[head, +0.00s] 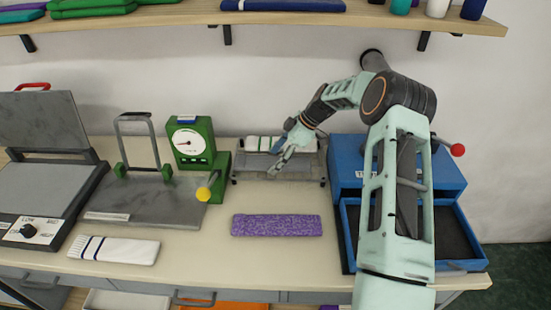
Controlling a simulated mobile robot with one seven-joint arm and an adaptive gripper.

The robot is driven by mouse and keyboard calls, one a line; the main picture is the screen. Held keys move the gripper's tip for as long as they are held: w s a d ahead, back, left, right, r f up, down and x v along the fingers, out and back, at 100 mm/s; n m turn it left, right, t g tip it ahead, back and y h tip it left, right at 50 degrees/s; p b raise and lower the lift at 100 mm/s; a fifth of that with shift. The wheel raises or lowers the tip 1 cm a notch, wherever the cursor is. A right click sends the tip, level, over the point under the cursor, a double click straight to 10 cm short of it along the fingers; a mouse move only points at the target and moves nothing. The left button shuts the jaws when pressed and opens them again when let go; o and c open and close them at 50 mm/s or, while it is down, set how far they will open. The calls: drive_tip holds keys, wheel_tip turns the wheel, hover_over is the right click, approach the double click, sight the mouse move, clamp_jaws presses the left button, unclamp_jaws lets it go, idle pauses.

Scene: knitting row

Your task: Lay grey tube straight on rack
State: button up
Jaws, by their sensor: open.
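The rack (236,168), a low grey metal frame, stands on the bench against the wall, in the middle of the head view. A white knitted piece with green stripes (262,143) lies along the back of the rack. My gripper (279,160) is over the rack, open, its fingers pointing down and left. It hides part of the rack and the right part of the striped piece. I cannot pick out a separate grey tube; whether one lies under my gripper is hard to tell.
A purple folded piece (277,225) and a white folded piece with dark stripes (114,250) lie in front. A green dial gauge (190,143), grey plate stand (140,198) and open press (42,190) stand left. A blue drawer box (345,160) is right. A shelf (160,18) hangs above.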

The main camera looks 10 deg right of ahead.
drive_tip(key=shift+r, duration=0.15)
drive_tip(key=b+v, duration=0.1)
drive_tip(key=v, duration=1.1)
